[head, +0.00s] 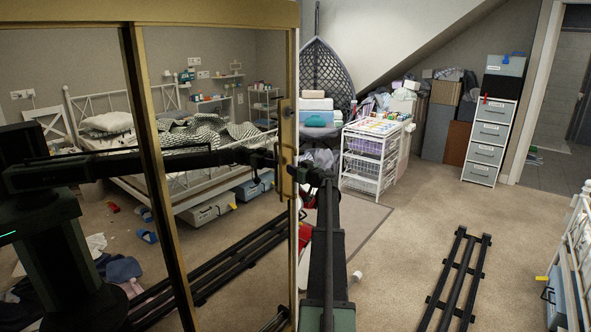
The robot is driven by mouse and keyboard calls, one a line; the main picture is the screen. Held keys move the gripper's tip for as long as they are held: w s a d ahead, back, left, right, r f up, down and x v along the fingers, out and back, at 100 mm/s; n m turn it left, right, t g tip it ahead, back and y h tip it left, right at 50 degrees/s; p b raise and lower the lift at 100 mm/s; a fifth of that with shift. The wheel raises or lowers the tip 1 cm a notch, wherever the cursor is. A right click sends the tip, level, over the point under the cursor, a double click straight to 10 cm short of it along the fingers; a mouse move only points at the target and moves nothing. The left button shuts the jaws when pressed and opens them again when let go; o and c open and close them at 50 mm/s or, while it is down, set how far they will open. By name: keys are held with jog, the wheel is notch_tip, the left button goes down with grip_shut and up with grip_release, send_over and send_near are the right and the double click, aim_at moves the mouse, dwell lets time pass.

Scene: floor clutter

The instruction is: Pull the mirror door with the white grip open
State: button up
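The mirror door (225,60) fills the left of the head view, in a gold frame. A tall brass-coloured grip (286,145) sits on its right stile; I cannot make out white on it. My arm rises from the bottom centre, and my gripper (298,172) is at the lower part of this grip, very near or touching it. The fingers are small and dark, so I cannot tell whether they are closed around the grip. The mirror reflects my arm, a white bed and floor clutter. A second mirror panel (70,50) lies left of a gold upright.
Floor rails (459,280) lie at the right. A white drawer cart (370,160) and a grey drawer tower (488,140) stand behind. A white bed frame (575,240) edges in at right. A small white item (356,276) lies on the carpet near my arm.

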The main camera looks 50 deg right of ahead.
jog(key=shift+w, duration=0.15)
grip_shut()
